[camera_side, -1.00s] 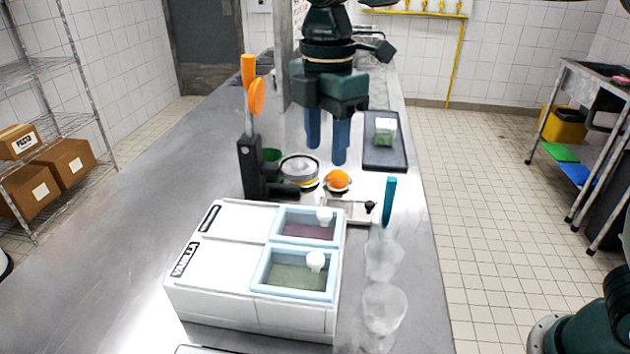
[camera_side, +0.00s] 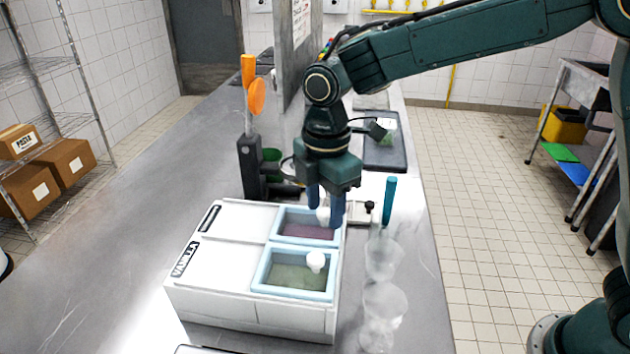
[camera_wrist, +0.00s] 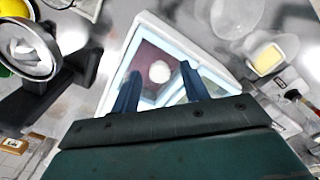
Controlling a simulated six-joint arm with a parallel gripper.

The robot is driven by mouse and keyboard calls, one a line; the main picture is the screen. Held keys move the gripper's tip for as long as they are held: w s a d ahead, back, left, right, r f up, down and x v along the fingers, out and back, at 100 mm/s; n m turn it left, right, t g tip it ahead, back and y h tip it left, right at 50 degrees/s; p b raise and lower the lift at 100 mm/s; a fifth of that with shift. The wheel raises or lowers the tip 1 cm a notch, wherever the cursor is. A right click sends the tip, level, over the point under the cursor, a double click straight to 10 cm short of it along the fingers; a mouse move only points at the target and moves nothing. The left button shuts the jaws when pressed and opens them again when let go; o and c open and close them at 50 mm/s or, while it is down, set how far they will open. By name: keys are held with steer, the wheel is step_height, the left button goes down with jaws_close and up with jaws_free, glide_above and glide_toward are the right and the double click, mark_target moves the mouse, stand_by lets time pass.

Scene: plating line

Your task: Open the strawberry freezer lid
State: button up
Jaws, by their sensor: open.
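The white freezer box (camera_side: 215,290) stands on the steel counter with two blue-framed lids side by side. The far lid (camera_side: 296,230) shows a purple-pink tint and has a white knob; it looks shut. The near lid (camera_side: 290,277) is greenish, with a white knob (camera_side: 315,261), and also looks shut. My gripper (camera_side: 325,208) is open and points down over the far lid, its blue fingers on either side of that lid's knob. In the wrist view the knob (camera_wrist: 160,71) shows between and beyond the fingertips (camera_wrist: 160,82). I cannot tell whether they touch it.
Clear cups (camera_side: 383,300) and a teal-handled tool (camera_side: 389,200) stand right of the box. A black stand with an orange handle (camera_side: 249,88) rises behind it. A dark tray (camera_side: 385,155) lies farther back. The counter to the left is clear.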

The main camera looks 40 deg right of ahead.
steer(key=shift+f, duration=0.1)
jaws_close()
steer(key=shift+a, duration=0.1)
steer(key=shift+w+a, duration=3.6)
steer(key=shift+w, duration=0.15)
jaws_free()
